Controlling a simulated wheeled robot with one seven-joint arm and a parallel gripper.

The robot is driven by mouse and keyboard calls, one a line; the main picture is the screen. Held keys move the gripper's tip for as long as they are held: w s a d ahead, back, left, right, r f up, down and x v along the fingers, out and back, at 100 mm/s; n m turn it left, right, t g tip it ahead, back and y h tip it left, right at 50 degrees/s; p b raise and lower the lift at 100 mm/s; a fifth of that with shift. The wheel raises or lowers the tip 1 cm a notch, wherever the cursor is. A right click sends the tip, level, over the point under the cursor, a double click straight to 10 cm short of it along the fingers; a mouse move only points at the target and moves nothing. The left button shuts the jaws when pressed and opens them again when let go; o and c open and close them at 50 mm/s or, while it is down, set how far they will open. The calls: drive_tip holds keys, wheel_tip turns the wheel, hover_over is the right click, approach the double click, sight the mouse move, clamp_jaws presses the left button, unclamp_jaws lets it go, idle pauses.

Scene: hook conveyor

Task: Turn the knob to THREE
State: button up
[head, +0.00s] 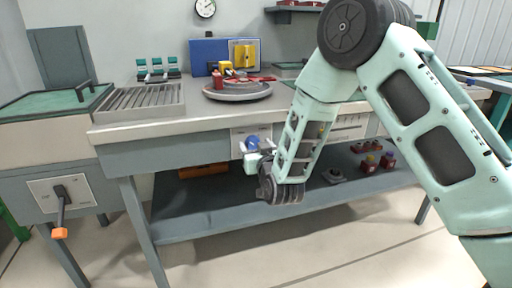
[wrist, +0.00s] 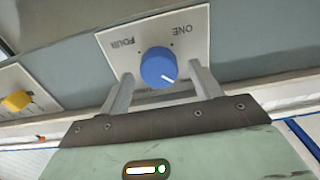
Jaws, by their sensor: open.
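The blue knob (wrist: 158,66) sits on a pale label plate (wrist: 185,42) on the grey front of the bench. The plate reads upside down in the wrist view, with FOUR at left and ONE at right. Lettering below the knob is mostly hidden. The knob's white pointer line points to the lower right in that view. My gripper (wrist: 161,71) is open, with one finger on each side of the knob; I cannot tell whether they touch it. In the head view the knob (head: 252,142) shows just above my gripper (head: 254,155).
A yellow knob (wrist: 17,100) on another plate is at the left of the wrist view. In the head view, a lever with an orange grip (head: 60,233) is at left. A lower shelf (head: 225,220) runs under the bench.

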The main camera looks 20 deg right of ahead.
drive_tip(key=shift+c, duration=0.3)
drive_tip(key=c, duration=0.9)
drive_tip(key=shift+m+b, duration=0.35)
drive_tip(key=shift+m, duration=0.05)
drive_tip(key=shift+d+f+m+b, duration=0.1)
drive_tip(key=shift+m+b, duration=1.55)
drive_tip(key=shift+m, duration=1.15)
drive_tip(key=shift+d+f+m+b, duration=0.1)
drive_tip(key=shift+m+b, duration=1.6)
drive_tip(key=shift+m, duration=1.1)
drive_tip(key=shift+d+f+m+b, duration=0.1)
drive_tip(key=shift+m+b, duration=1.55)
drive_tip(key=shift+m, duration=1.15)
